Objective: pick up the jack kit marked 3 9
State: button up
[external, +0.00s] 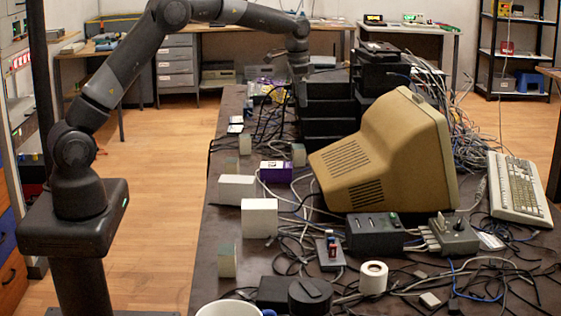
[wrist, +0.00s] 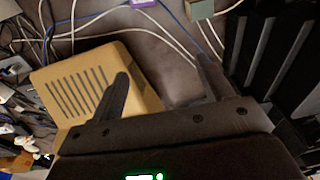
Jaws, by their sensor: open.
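Several small boxes stand on the dark table, and no marking 3 9 can be read on any, so I cannot tell which is the jack kit. They include a purple and white box (external: 276,171), white boxes (external: 259,218) (external: 237,188), and small pale greenish blocks (external: 227,261) (external: 299,155) (external: 245,145). My gripper (external: 300,98) is open at the far part of the table, beside the black trays. In the wrist view my gripper (wrist: 163,68) has nothing between its fingers. A purple box (wrist: 143,3) and a greenish block (wrist: 200,9) show at the top edge there.
A beige monitor (external: 375,150) fills the table's middle and lies close by in the wrist view (wrist: 95,80). Black stacked trays (external: 328,110) stand beside my gripper.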

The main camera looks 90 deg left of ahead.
jog(key=g, duration=0.1)
send_over(299, 147)
jog(key=shift+h, duration=0.3)
jog(key=f, duration=1.2)
jog(key=shift+a+f, duration=0.4)
jog(key=shift+f, duration=0.5)
jog(key=f, duration=0.9)
jog(key=shift+d+f, duration=0.2)
jog(key=shift+f, duration=0.2)
jog(key=c, duration=1.1)
jog(key=shift+r, duration=0.15)
